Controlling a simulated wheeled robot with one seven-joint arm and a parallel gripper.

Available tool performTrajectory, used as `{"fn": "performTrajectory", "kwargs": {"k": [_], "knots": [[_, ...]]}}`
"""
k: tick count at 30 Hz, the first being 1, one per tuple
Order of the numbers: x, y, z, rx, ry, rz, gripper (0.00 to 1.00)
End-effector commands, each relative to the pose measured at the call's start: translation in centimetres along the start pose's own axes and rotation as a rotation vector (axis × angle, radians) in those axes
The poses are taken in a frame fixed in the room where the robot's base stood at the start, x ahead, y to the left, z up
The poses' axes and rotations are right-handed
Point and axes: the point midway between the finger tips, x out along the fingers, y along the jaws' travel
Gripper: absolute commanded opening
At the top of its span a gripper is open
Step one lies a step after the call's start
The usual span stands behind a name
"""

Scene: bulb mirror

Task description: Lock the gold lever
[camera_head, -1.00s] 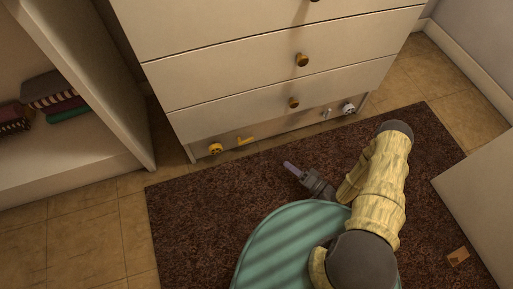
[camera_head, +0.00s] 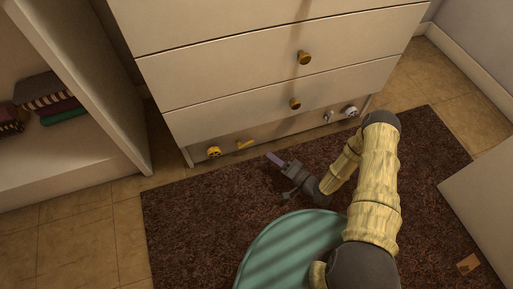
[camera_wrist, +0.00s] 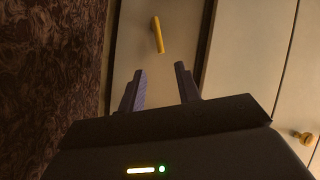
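The gold lever (camera_head: 245,144) sits on the low base panel of the white dresser, beside a round gold knob (camera_head: 213,152) to its left. In the wrist view the gold lever (camera_wrist: 158,34) lies ahead of the fingertips, roughly between their lines and apart from them. My gripper (camera_head: 273,158) is low over the rug, just in front of the panel and to the right of the lever. In the wrist view my gripper (camera_wrist: 161,69) has its two fingers spread with nothing between them.
A silver lever (camera_head: 328,116) and silver knob (camera_head: 351,111) sit on the panel's right end. Drawers with gold knobs (camera_head: 304,58) rise above. A brown rug (camera_head: 200,215) covers the floor.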

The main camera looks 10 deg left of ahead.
Motion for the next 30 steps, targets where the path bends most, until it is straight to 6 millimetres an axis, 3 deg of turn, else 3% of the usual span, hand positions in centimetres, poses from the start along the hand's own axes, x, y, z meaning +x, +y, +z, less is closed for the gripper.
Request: {"fn": "performTrajectory", "kwargs": {"k": [9,15,26,27,30], "knots": [[5.7,0.4,0.2,-0.002,-0.003,-0.002,0.33],[8.4,0.2,0.2,-0.001,-0.002,-0.002,0.33],[9.1,-0.1,0.0,0.001,0.000,0.000,0.33],[9.1,0.0,0.0,0.001,-0.001,0.000,0.31],[9.1,0.0,0.0,0.001,-0.001,0.000,0.12]]}}
